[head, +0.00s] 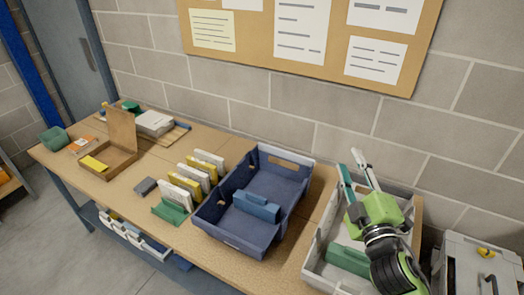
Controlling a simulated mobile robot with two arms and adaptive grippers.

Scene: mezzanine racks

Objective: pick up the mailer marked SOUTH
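Several thin white and yellow upright pieces (198,174), possibly mailers, stand in a row at the middle of the table. No marking on them can be read, so I cannot tell which, if any, is marked SOUTH. A blue block-like item (257,206) lies in the dark blue tote (232,240). A green one (347,259) lies in the grey tote (311,250). My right gripper (348,159) is above the grey tote, its two fingers apart and pointing up and away, with nothing between them. My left gripper is not in view.
An open cardboard box (122,128) with a yellow item (94,163) stands on the left of the table (150,232). A small dark block (144,187) lies near the row. A grey case (465,262) is at the lower right. A wall with a notice board (262,38) closes the back.

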